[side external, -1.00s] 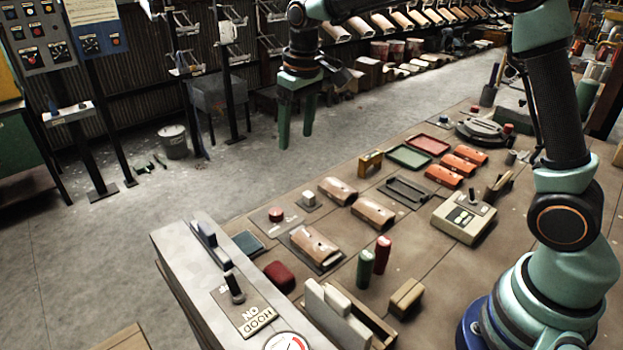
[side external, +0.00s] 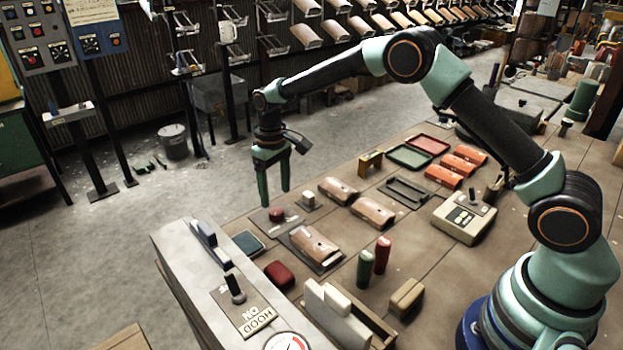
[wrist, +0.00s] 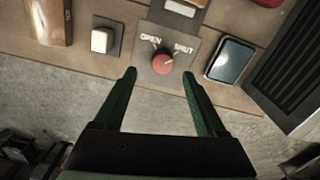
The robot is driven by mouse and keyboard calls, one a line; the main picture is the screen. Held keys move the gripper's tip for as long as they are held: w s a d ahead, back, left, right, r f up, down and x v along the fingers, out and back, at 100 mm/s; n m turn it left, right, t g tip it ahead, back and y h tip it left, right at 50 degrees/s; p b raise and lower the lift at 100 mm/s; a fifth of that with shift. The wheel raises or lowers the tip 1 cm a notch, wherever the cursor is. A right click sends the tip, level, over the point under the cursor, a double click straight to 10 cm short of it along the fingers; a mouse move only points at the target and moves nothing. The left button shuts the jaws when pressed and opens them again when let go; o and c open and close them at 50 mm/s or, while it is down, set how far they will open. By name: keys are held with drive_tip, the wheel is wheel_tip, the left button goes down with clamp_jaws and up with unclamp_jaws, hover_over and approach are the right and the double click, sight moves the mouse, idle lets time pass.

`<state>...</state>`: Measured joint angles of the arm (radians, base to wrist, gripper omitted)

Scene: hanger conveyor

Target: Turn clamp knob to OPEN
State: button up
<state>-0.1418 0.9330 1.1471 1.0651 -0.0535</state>
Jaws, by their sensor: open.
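The clamp knob (side external: 277,214) is a small red round knob on a grey plate near the bench's left edge. In the wrist view the knob (wrist: 162,63) has OPEN printed at its upper left and SHUT at its upper right. A small pale mark on it appears to point toward SHUT. My gripper (side external: 274,196) points down above the knob, with its green fingers open and empty. In the wrist view the fingertips (wrist: 159,74) stand on either side of the knob, apart from it.
A white block button (wrist: 100,40) stands left of the knob in the wrist view. A dark flat pad (wrist: 230,60) lies to its right. A copper-coloured piece (side external: 314,244) sits near the knob, and a grey HOOD panel (side external: 195,270) rises in front. Floor lies beyond the bench edge.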

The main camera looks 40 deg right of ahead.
sight(277, 210)
wheel_tip(277, 210, down, 5)
drive_tip(key=shift+a, duration=0.1)
idle(0.3)
clamp_jaws()
